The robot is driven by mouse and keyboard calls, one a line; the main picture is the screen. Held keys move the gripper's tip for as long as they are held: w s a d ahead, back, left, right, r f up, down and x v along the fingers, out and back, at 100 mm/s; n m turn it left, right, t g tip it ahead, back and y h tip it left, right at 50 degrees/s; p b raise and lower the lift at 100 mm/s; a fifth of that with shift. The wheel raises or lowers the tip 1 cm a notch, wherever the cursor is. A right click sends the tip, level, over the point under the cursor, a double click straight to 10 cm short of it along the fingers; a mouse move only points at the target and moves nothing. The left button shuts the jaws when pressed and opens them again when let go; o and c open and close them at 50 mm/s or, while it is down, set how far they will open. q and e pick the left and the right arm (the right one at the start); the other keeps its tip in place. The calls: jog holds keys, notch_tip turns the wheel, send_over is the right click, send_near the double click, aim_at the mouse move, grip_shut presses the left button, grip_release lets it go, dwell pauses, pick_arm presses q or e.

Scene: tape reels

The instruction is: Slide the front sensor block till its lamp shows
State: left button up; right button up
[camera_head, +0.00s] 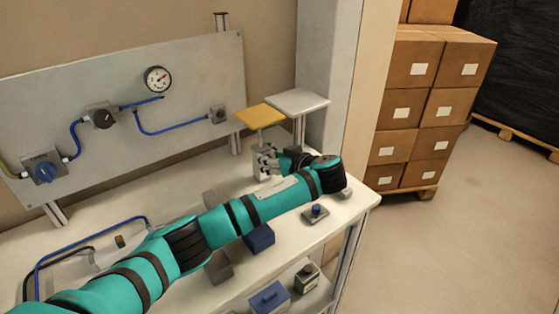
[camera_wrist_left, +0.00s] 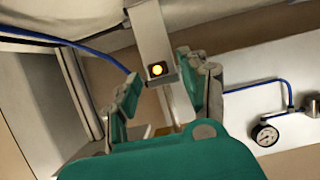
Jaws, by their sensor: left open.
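The sensor block (camera_wrist_left: 157,72), a small grey block with a round lamp glowing yellow-orange, shows in the left wrist view. It sits on a pale bar or post that runs up out of that view. My left gripper (camera_wrist_left: 160,92) is open, with one teal-padded finger on each side of the block. The right pad is close to the block; I cannot tell whether it touches. In the head view my left gripper (camera_head: 266,161) is at the back right of the bench, below two small raised plates. My own arm and gripper hide most of the block there. My right gripper is not in view.
A yellow plate (camera_head: 259,116) and a grey plate (camera_head: 297,102) stand just behind the gripper. A panel (camera_head: 190,75) with a gauge (camera_head: 157,79) and blue hoses rises behind the white bench (camera_head: 185,172). A small blue-knobbed device (camera_head: 315,213) sits near the right edge.

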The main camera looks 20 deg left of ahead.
pick_arm(q)
jog(key=v, duration=1.1)
jog(key=shift+s+d+r, duration=0.15)
jog(key=shift+d+r, duration=0.1)
